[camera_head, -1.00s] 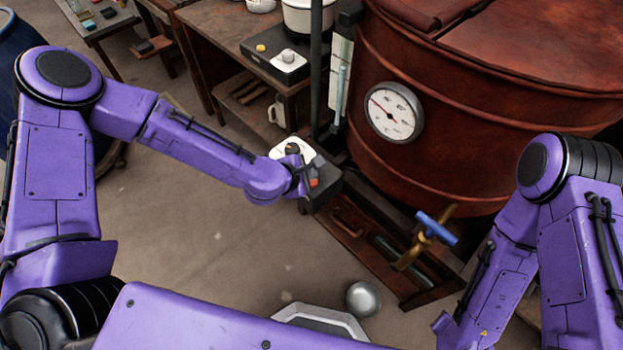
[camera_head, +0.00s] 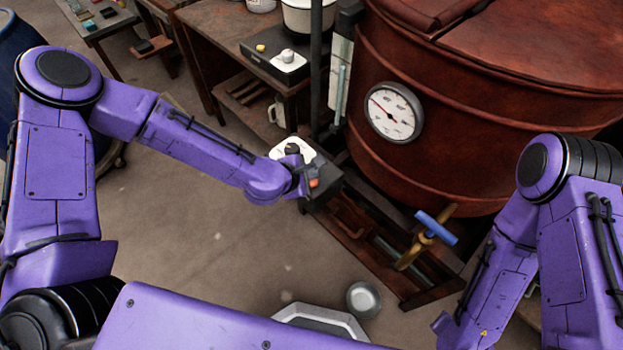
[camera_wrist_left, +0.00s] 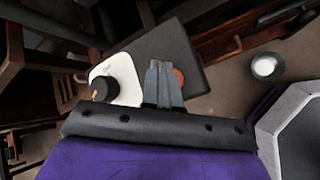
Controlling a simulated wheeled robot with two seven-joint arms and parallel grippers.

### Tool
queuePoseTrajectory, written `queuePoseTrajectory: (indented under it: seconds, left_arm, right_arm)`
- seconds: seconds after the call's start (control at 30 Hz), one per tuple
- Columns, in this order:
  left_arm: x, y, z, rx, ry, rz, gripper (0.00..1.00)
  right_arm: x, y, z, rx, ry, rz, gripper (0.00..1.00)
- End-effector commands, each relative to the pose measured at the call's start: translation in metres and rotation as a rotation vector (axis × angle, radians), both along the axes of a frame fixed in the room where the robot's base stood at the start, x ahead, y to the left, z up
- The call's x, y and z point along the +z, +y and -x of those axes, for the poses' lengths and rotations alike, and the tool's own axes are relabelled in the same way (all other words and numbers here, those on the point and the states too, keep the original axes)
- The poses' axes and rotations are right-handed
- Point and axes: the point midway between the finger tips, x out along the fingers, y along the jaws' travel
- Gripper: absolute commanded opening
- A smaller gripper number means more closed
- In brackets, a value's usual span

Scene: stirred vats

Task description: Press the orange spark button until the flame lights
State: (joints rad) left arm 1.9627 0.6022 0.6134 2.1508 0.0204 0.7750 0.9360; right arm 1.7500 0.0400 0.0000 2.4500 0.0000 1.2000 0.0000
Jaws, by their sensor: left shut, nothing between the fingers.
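The orange spark button (camera_head: 314,183) is on a dark control box (camera_head: 328,179) beside the big red-brown vat. My left gripper (camera_head: 302,184) is at the box, its fingers next to the button. In the left wrist view the shut fingers (camera_wrist_left: 164,83) lie over the box and partly cover the orange button (camera_wrist_left: 179,77). I cannot tell whether they touch it. A dark knob with an orange mark (camera_wrist_left: 101,90) sits on the box's white plate (camera_wrist_left: 122,75). No flame shows. My right gripper is not visible; only its arm shows at the right.
The vat (camera_head: 440,130) carries a round dial gauge (camera_head: 394,112). A tap with a blue handle (camera_head: 436,227) sticks out low in front. A wooden bench (camera_head: 225,30) holds another box with a yellow button (camera_head: 261,48). Open floor lies left of the box.

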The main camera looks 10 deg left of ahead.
Motion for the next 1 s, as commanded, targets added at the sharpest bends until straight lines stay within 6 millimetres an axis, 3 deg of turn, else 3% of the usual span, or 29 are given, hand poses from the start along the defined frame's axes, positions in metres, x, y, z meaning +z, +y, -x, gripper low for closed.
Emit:
queuePoseTrajectory:
  seconds: [1.0]
  left_arm:
    - [-0.013,0.0,0.001,0.0,0.0,0.0,0.0]
  right_arm:
    - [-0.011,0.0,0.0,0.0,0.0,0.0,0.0]
